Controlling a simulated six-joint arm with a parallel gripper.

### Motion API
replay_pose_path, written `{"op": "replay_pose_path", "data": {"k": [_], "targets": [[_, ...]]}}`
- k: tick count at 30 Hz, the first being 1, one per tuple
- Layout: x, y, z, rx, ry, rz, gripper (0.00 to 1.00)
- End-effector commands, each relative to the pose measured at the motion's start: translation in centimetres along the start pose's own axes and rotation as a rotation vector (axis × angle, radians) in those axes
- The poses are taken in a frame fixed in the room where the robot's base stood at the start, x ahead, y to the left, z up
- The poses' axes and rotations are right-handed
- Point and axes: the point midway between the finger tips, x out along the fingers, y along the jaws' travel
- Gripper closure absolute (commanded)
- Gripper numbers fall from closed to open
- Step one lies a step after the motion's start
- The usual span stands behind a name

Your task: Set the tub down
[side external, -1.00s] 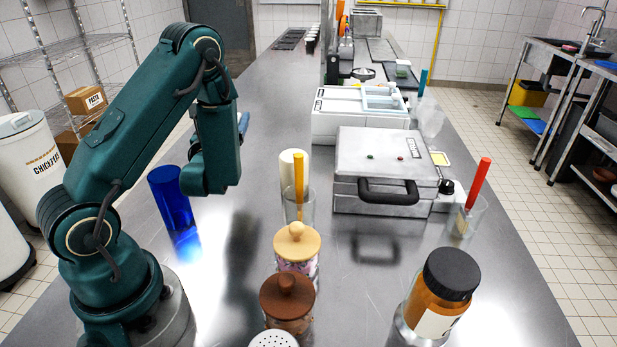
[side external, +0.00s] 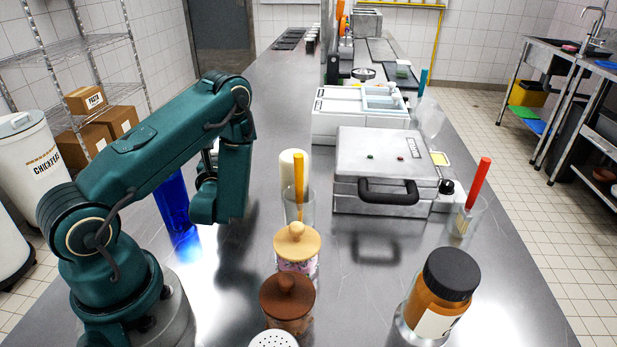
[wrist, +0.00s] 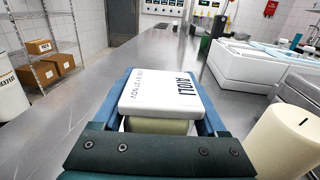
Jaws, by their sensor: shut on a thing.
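The tub (wrist: 158,100) has a white lid with dark AIOLI lettering and a pale yellow-green body, seen in the wrist view. My gripper (wrist: 163,82) is shut on it, with a blue finger along each side. The tub looks roughly level over the steel counter (wrist: 105,85). I cannot tell whether its base touches the counter. In the side external view the arm's end mostly hides the tub and the fingers.
A cream cylinder (wrist: 290,140) stands close on the right. A blue container (side external: 172,205) stands left of the arm's end. The grey press (side external: 385,155) and white machine (side external: 345,125) are to the right. Lidded jars (side external: 297,245) stand nearer.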

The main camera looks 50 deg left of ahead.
Motion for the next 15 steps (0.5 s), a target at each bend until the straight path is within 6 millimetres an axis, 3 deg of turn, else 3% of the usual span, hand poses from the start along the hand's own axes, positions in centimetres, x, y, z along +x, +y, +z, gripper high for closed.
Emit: {"op": "replay_pose_path", "data": {"k": [9, 15], "targets": [[0.0, 0.1, -3.4, 0.002, 0.001, 0.001, 0.93], [0.0, 0.0, -3.6, 0.0, -0.001, 0.001, 0.93]]}}
